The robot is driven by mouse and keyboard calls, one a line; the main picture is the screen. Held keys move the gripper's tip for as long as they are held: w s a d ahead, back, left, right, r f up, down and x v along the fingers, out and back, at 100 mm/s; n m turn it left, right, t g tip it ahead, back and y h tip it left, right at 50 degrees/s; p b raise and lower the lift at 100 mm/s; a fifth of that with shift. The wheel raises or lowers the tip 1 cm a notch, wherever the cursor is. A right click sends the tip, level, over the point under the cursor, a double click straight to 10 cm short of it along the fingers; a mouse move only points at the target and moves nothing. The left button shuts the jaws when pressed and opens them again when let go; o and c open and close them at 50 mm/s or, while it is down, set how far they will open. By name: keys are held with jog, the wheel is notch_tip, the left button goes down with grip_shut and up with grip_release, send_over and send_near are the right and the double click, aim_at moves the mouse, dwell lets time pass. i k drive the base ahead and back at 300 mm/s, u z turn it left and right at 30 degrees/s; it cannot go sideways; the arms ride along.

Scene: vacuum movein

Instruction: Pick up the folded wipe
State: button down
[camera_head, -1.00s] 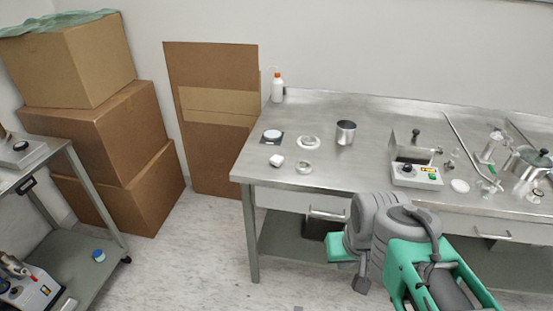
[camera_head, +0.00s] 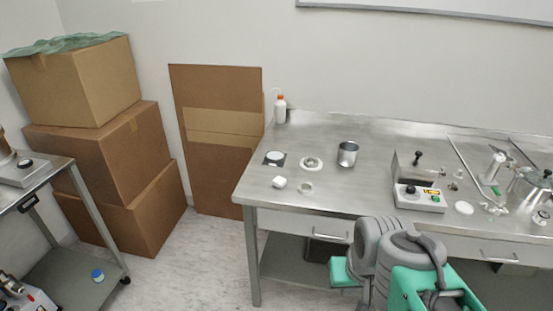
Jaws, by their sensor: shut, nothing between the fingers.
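The folded wipe (camera_head: 279,182) looks like a small white block. It lies near the left front edge of the steel table (camera_head: 300,200), with nothing touching it. My arm's grey and green links show at the bottom right, in front of the table and well to the right of the wipe. The fingers of my gripper do not show; the end of the arm is below the picture edge or hidden behind its links.
Near the wipe are a small round dish (camera_head: 305,188), a white ring-shaped dish (camera_head: 311,163), a dark square with a pale disc (camera_head: 274,158) and a metal beaker (camera_head: 347,153). A white control box (camera_head: 419,198) stands farther right. Cardboard boxes (camera_head: 105,150) are stacked at left. Floor between is clear.

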aim_at(279, 182)
jog(key=u, duration=1.45)
jog(key=i, duration=1.85)
jog(key=z, duration=1.3)
